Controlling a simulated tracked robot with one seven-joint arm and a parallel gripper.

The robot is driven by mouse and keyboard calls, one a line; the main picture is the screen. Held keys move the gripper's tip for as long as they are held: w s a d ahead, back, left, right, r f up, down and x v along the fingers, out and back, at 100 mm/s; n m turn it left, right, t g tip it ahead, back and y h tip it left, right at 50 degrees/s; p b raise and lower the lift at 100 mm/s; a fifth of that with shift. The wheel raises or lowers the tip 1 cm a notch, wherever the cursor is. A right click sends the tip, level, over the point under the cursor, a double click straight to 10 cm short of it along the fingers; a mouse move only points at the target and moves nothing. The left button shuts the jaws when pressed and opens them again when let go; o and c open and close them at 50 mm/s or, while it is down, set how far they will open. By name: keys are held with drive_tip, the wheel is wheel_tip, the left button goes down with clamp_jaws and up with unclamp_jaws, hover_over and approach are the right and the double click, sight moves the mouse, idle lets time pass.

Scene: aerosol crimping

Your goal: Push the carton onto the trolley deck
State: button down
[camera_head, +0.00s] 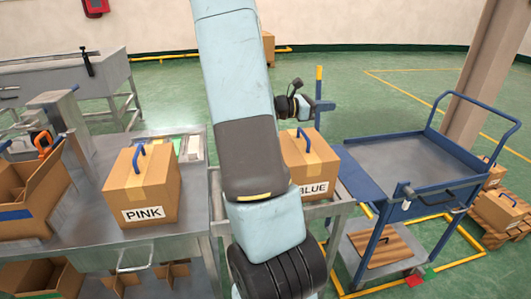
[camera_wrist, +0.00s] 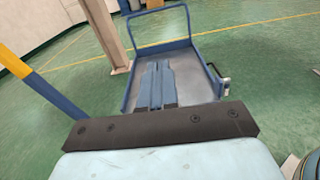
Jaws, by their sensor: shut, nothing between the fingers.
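The carton labelled BLUE (camera_head: 319,160) has a blue handle on top and stands on a grey stand left of the trolley. My arm hides its left part. The trolley's grey deck (camera_head: 410,152) is empty in the head view, with a blue plate (camera_head: 363,172) on the carton's side. The deck (camera_wrist: 200,68) lies ahead in the wrist view. My gripper (camera_wrist: 157,64) is shut and empty, its bluish fingers pointing at the deck. In the head view it shows small (camera_head: 327,106), beyond the carton's top; the exact gap is unclear. The carton is not visible in the wrist view.
A blue post with a yellow top (camera_head: 318,76) stands beyond the carton, left of my fingers in the wrist view (camera_wrist: 36,84). A PINK carton (camera_head: 165,190) stands on the left bench. A beige column (camera_head: 480,75) rises behind the trolley's blue handle (camera_head: 440,97).

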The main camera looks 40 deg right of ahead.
drive_tip(key=f+v, duration=0.1)
drive_tip(key=v, duration=1.9)
wheel_tip(320, 180, down, 15)
drive_tip(key=shift+d+r, duration=0.2)
drive_tip(key=shift+d, duration=0.15)
drive_tip(key=shift+n, duration=0.3)
